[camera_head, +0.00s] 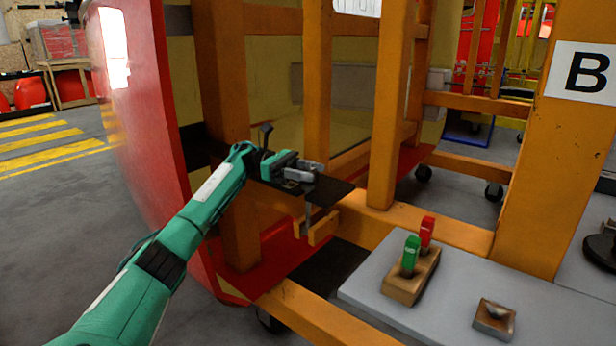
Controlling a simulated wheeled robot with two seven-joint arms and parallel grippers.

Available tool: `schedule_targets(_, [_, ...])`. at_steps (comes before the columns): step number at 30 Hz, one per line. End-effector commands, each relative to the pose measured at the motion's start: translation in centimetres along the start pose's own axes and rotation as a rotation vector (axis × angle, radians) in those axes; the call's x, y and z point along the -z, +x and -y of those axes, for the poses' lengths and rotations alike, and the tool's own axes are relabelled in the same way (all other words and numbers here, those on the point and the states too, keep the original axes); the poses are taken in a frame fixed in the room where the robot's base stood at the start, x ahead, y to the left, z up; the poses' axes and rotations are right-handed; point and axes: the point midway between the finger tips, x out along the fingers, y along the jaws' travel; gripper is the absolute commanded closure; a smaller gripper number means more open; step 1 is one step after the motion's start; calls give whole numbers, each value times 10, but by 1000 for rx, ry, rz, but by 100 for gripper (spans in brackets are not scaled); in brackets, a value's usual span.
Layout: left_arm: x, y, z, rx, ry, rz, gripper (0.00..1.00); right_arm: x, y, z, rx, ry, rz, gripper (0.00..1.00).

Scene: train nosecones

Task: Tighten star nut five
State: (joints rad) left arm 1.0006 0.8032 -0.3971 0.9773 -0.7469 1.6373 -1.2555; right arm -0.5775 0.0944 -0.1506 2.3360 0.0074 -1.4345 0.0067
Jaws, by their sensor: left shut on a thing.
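My left gripper (303,172) reaches in from the left on my green arm and is over a black plate (332,192) on the orange frame. Its grey fingers are shut on a small part at the plate, most likely the star nut, which the fingers mostly hide. I cannot make out its shape or how tightly it sits. A thin grey rod (307,213) hangs below the plate, beside a small orange bracket (318,230). My right gripper is not in view.
Orange posts and beams stand close around the gripper. The red nosecone shell (150,110) is to the left. A grey table (375,290) at the lower right bears a wooden block (405,288) with green and red handles, and a smaller block (494,322).

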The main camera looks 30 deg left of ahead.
Motion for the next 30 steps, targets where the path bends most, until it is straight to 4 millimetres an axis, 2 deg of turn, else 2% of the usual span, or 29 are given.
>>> schedule_targets(7, [-1,0,0,20,1,2,77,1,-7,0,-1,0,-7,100])
schedule_targets(17, [-1,0,0,21,1,2,77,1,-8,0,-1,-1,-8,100])
schedule_targets(18, [-1,0,0,21,1,2,48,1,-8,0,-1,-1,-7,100])
schedule_targets(21, [-1,0,0,21,0,2,32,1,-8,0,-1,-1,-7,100])
schedule_targets(30, [0,-2,0,22,0,1,32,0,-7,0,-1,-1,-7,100])
